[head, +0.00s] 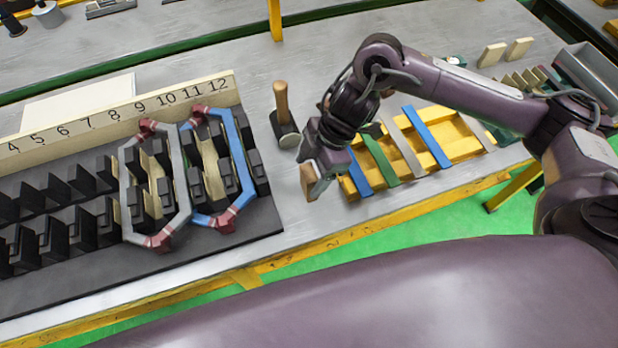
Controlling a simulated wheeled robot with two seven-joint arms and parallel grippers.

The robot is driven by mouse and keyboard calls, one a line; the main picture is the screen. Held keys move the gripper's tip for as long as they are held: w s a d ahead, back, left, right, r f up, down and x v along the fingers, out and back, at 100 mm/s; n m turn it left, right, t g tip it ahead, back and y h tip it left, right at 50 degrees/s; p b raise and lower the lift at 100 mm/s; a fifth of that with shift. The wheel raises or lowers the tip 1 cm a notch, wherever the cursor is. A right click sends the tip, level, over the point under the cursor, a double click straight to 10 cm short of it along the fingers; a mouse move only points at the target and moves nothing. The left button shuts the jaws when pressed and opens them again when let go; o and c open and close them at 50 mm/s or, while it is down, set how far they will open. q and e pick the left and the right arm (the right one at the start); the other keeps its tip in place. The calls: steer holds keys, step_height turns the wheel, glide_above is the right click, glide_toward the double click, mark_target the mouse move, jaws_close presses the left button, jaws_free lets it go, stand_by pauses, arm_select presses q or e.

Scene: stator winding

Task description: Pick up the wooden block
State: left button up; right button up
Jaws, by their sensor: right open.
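A small brown wooden block (307,182) stands on the grey table, just left of the yellow tray. My right gripper (314,186) points down at it, with its fingers right at the block. The jaws are open, and one pale finger covers the block's right side. I cannot tell whether a finger touches the block. My left gripper is out of view.
A mallet (283,115) stands behind the gripper. The yellow tray (465,137) with coloured strips lies to the right. A black slotted stator board (255,222) with grey and blue coils is on the left. Two pale blocks (491,54) stand at the back right.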

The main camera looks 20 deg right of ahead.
steer(key=shift+x, duration=1.4)
steer(key=c, duration=1.4)
steer(key=shift+o, duration=0.2)
